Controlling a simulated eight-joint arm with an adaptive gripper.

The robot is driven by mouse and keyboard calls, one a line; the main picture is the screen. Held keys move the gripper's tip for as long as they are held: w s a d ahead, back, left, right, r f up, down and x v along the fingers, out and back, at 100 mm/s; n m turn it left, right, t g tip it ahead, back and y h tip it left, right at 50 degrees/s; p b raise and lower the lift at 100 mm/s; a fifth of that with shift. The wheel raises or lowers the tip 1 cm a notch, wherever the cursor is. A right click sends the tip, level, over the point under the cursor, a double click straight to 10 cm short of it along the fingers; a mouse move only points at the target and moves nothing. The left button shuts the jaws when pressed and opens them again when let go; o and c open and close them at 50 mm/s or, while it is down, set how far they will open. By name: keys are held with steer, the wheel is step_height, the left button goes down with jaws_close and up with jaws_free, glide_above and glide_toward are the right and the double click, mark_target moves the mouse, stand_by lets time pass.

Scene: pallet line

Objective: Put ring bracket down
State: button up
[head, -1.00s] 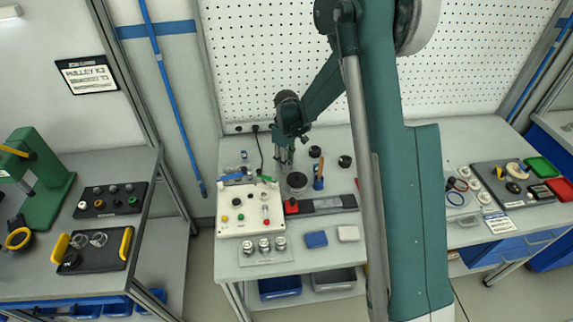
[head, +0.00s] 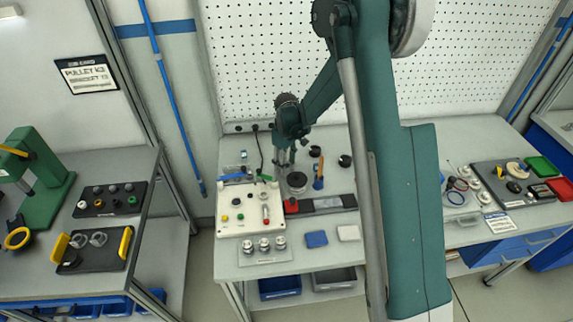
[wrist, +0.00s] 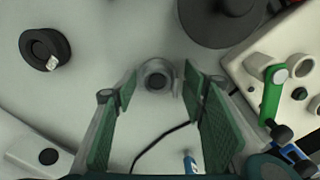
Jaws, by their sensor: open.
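The ring bracket (wrist: 157,79) is a small grey ring on the pale bench top. In the wrist view it lies between and just beyond the tips of my gripper (wrist: 155,86). The jaws are apart, with green pads facing each other, and a gap shows on each side of the ring. In the head view my gripper (head: 284,160) points down at the back of the middle bench, behind the white control panel. I cannot make out the bracket there.
A black ring with a white tag (wrist: 45,48) and a big dark disc (wrist: 221,16) lie nearby. The white panel (wrist: 248,65) with a green lever is close at the right. A black cable (wrist: 160,142) runs under the gripper. Bare bench lies left of the bracket.

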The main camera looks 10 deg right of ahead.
steer(key=shift+r, duration=0.15)
step_height(320, 180, up, 12)
stand_by(0.8)
stand_by(0.6)
steer(key=s+d+r+m+t, duration=0.2)
steer(key=s+d+r, duration=0.1)
steer(key=s+r, duration=0.65)
steer(key=s+d+r+m+t, duration=0.1)
steer(key=s+d+r+m, duration=0.15)
steer(key=s+r, duration=0.7)
steer(key=s+d+m+t, duration=0.2)
steer(key=s, duration=0.8)
steer(key=s+d+r+m+t, duration=0.1)
steer(key=s+d+m+t, duration=0.1)
steer(key=s, duration=0.9)
steer(key=shift+s+d+r, duration=0.15)
steer(key=shift+s+d, duration=0.15)
steer(key=shift+d, duration=0.05)
